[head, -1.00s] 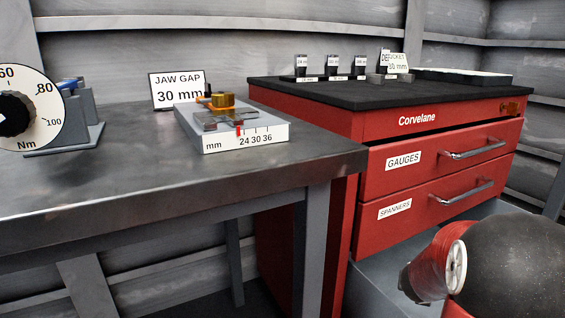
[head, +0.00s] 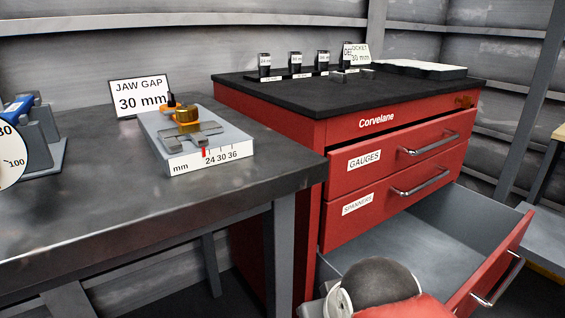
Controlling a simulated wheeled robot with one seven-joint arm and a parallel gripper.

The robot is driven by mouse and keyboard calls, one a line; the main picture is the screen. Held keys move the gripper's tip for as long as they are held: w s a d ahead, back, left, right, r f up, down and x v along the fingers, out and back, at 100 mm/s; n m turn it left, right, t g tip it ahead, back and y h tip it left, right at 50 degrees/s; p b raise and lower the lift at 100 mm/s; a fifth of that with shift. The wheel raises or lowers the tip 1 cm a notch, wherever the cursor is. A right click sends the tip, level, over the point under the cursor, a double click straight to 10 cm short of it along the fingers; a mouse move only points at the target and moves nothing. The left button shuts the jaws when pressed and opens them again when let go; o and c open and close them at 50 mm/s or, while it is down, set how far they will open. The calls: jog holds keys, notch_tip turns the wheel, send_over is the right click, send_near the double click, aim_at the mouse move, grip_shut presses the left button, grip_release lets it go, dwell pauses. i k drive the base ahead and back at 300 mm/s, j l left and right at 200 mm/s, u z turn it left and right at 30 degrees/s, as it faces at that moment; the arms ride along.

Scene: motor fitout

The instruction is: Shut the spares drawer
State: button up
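The red Corvelane cabinet (head: 308,190) stands right of the bench. Its bottom drawer (head: 428,252) is pulled far out. I see its grey inside, which looks empty where it shows. Its red front (head: 492,262) with a metal bar handle (head: 500,280) is at the lower right. No label shows on it, so I cannot read whether it is the spares drawer. The GAUGES drawer (head: 418,154) and SPANNERS drawer (head: 385,200) above look shut. Part of my arm covers the drawer's near side at the bottom edge. My gripper is out of view.
A dark metal bench (head: 90,210) stands left, with a jaw gauge (head: 190,135), a JAW GAP 30 mm sign (head: 139,97) and a dial device. A grey surface (head: 540,240) lies right of the drawer.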

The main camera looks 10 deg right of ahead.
aim_at(457, 241)
jog(key=k+l+z, duration=0.1)
jog(key=z, duration=0.35)
jog(key=k+l+z, duration=0.1)
jog(key=l+z, duration=0.2)
jog(key=z, duration=0.15)
jog(key=l+z, duration=0.25)
jog(key=z, duration=0.15)
